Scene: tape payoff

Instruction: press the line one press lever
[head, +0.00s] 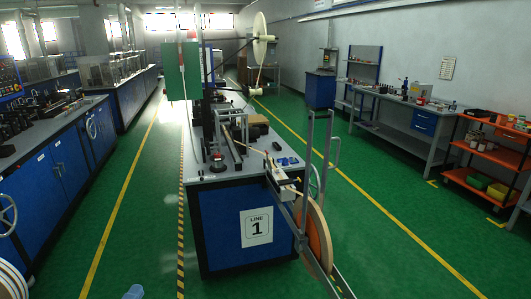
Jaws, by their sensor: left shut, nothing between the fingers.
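The line one bench (225,235) stands in the middle of the head view, a blue cabinet with a "LINE 1" sign (257,227) on its front. A dark press-like fixture (217,160) with a reddish part stands on the left of its top. I cannot clearly tell which part is the press lever. A small pale blue-white piece at the bottom edge appears to be my left gripper (134,291). It is shut and empty, low in front of the bench and apart from it. Its fingers are mostly cut off by the frame. My right gripper is not in view.
A large tan reel (319,236) in a grey frame stands at the bench's front right corner. A white reel (260,40) is mounted high behind. Blue cabinets (62,165) line the left. An orange cart (490,160) stands right. Green floor is clear on both sides.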

